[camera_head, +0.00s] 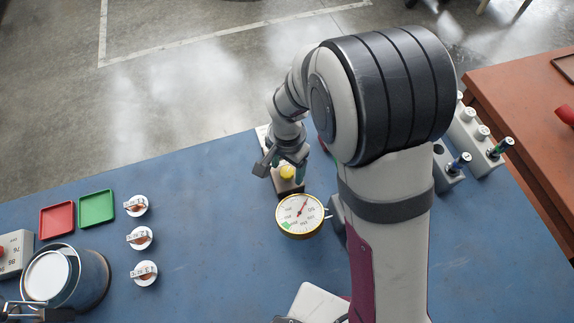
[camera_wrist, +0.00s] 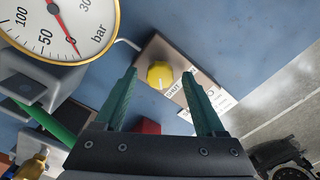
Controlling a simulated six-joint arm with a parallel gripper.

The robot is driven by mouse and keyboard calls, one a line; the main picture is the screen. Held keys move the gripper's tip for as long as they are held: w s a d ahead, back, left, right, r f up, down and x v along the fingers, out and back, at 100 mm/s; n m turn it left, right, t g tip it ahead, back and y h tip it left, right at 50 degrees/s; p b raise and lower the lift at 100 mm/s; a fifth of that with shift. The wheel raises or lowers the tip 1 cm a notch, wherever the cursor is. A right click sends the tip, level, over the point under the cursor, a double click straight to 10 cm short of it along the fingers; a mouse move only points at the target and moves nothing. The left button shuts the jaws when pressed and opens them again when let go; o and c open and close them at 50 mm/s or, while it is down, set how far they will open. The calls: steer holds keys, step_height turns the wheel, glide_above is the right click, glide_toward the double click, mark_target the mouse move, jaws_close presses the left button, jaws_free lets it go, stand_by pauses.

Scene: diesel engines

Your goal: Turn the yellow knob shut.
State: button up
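The yellow knob (camera_head: 287,172) sits on a brownish block (camera_head: 287,187) just behind the round gauge. In the wrist view the knob (camera_wrist: 161,75) shows a pale line on its lower part. A white label reading SHUT (camera_wrist: 173,89) lies beside it on the block (camera_wrist: 188,57). My gripper (camera_head: 287,163) is over the knob. In the wrist view its two green fingers (camera_wrist: 159,73) are apart, one on each side of the knob, with visible gaps. I cannot tell how far above the knob the tips are.
The gauge (camera_head: 302,215), marked in bar (camera_wrist: 62,22), stands close to the knob. Red (camera_head: 57,219) and green (camera_head: 96,208) trays, several white round pieces (camera_head: 141,238) and a tin (camera_head: 81,278) are at left. Blue table lies bare between.

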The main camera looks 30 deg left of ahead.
mark_target(287, 171)
steer(key=shift+r, duration=0.1)
step_height(287, 171, up, 16)
steer(key=shift+f, duration=0.2)
steer(key=s+d+r+m, duration=0.1)
steer(key=d, duration=0.5)
steer(key=s+d+r, duration=0.2)
steer(key=d, duration=0.4)
steer(key=s+d+f+m+y, duration=0.1)
steer(key=s+d+f+m, duration=0.1)
steer(key=s+d, duration=0.7)
steer(key=shift+s+d+y, duration=0.35)
steer(key=shift+s+y, duration=0.05)
steer(key=shift+s, duration=0.5)
